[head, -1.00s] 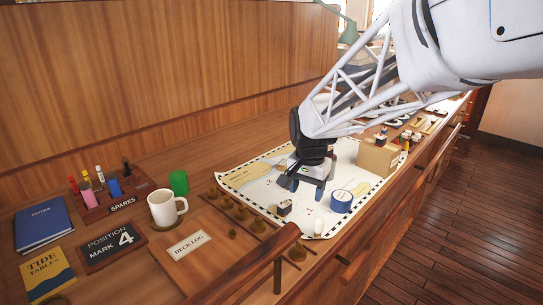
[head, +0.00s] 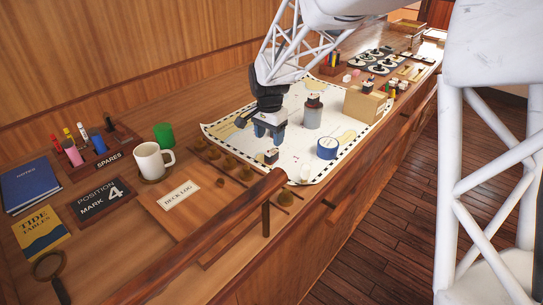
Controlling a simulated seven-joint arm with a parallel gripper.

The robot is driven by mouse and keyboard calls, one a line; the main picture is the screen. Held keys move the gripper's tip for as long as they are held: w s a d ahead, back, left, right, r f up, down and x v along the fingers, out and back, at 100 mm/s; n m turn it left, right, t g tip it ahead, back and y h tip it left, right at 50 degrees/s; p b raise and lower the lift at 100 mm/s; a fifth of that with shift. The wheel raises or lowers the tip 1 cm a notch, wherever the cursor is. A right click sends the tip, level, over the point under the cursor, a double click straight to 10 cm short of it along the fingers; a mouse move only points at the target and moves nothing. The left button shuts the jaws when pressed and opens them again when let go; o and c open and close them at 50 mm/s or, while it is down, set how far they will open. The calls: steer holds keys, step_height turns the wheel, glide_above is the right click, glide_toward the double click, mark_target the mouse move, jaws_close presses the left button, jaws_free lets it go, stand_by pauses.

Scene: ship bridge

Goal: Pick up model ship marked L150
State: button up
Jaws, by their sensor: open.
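A small model ship (head: 271,156) with a pale side and dark top sits on the sea chart (head: 240,125), near its front left edge. Its marking is too small to read, so I cannot tell whether it is L150. My gripper (head: 269,138) is open and empty, fingers pointing down, just above and behind this ship in the picture. I cannot tell the exact gap between them. Another small dark-topped piece (head: 314,100) sits on a grey cylinder (head: 312,117) to the right of my gripper; its marking is also unreadable.
A blue tape roll (head: 327,147) and a white piece (head: 306,173) lie right of the ship. A cardboard box (head: 365,104) stands further right. A row of brown knobs (head: 229,164), a mug (head: 152,161) and a green cylinder (head: 164,135) are at left. A wooden rail (head: 215,232) runs in front.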

mark_target(270, 154)
steer(key=shift+f, duration=1.3)
steer(key=shift+d+f, duration=0.1)
steer(key=shift+f, duration=2.5)
steer(key=c, duration=1)
steer(key=shift+r, duration=0.1)
steer(key=shift+r, duration=4.95)
